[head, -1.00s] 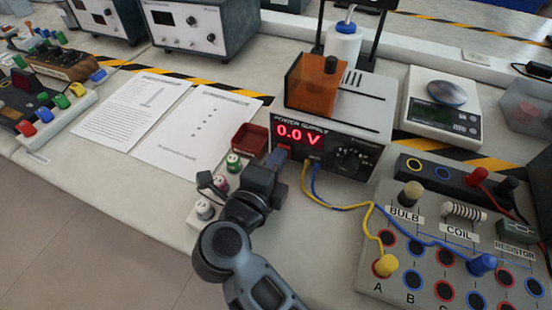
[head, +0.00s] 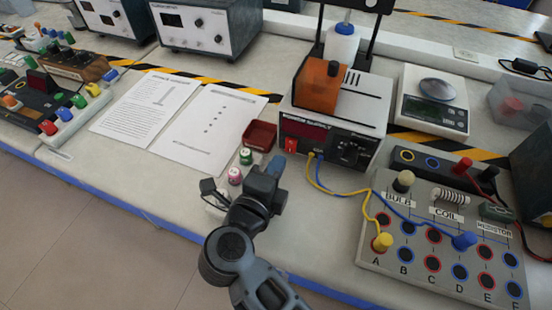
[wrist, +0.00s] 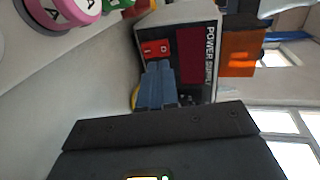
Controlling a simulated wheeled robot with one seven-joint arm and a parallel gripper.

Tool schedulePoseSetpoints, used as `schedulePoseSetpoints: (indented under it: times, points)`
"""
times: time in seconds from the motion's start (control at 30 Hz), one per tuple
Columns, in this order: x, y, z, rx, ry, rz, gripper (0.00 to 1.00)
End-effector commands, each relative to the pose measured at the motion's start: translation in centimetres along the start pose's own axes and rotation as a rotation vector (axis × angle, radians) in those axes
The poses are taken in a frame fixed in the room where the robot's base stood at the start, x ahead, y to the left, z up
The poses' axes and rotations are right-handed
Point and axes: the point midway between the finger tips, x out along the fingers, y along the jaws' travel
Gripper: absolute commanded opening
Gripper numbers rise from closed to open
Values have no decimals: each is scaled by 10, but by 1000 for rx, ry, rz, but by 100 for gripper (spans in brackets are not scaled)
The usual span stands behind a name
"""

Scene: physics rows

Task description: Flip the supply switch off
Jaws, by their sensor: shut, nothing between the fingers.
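The power supply (head: 372,123) is a white box with a dark front panel, and its display (head: 303,131) is dark. Its red rocker switch (head: 291,146) sits at the left of the front panel, below the display. The wrist view shows the switch (wrist: 156,49) just beyond my fingertips, with the dark red display (wrist: 189,55) beside it. My gripper (head: 279,160) is shut and empty in front of the panel's left side. In the wrist view, its blue fingers (wrist: 160,70) are together, close to the switch; I cannot tell if they touch the panel.
Yellow and blue leads (head: 330,191) run from the supply to the circuit board (head: 400,262) at right. A red tray (head: 260,134) and pink and green weights (head: 235,176) stand left of my gripper. Paper sheets (head: 209,128) lie further left. A scale (head: 436,114) stands at right.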

Motion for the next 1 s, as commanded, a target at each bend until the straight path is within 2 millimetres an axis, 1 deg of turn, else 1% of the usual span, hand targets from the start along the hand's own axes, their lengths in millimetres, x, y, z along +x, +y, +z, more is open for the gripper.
schedulePoseSetpoints:
  times: [0.3, 0.4, 0.5, 0.7, 1.0]
  points:
    - [-50, -8, 0, 0, -2, 1, 0]
    - [-65, -11, 0, 0, 0, 1, 0]
    - [-75, -13, 0, 0, 0, 1, 0]
    - [-83, -15, 0, -1, 1, 2, 0]
    - [-82, -15, 0, -1, 2, 1, 0]
